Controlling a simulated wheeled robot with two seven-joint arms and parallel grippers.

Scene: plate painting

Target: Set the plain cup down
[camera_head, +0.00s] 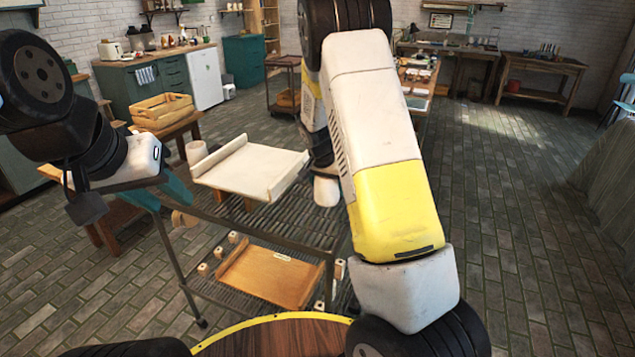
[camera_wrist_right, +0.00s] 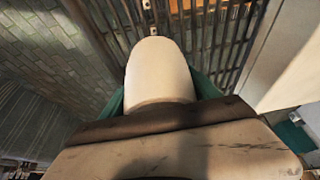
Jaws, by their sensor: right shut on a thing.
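A plain cream cup (camera_head: 326,191) hangs beside my right arm in the head view, over the right side of the slatted cart. In the right wrist view the cup (camera_wrist_right: 160,70) stands between the teal fingers of my right gripper (camera_wrist_right: 160,90), which is shut on it. In the head view my right arm hides most of that gripper. My left gripper (camera_head: 166,196) is at the left, its teal fingers apart and nothing seen between them. I cannot tell whether the held cup touches the cart.
A pale tray (camera_head: 250,168) with raised sides lies on the slatted cart (camera_head: 308,228). Another whitish cup (camera_head: 196,152) stands behind its left edge. A wooden tray (camera_head: 268,275) lies on the lower shelf. A wooden crate (camera_head: 162,110) sits on a bench behind.

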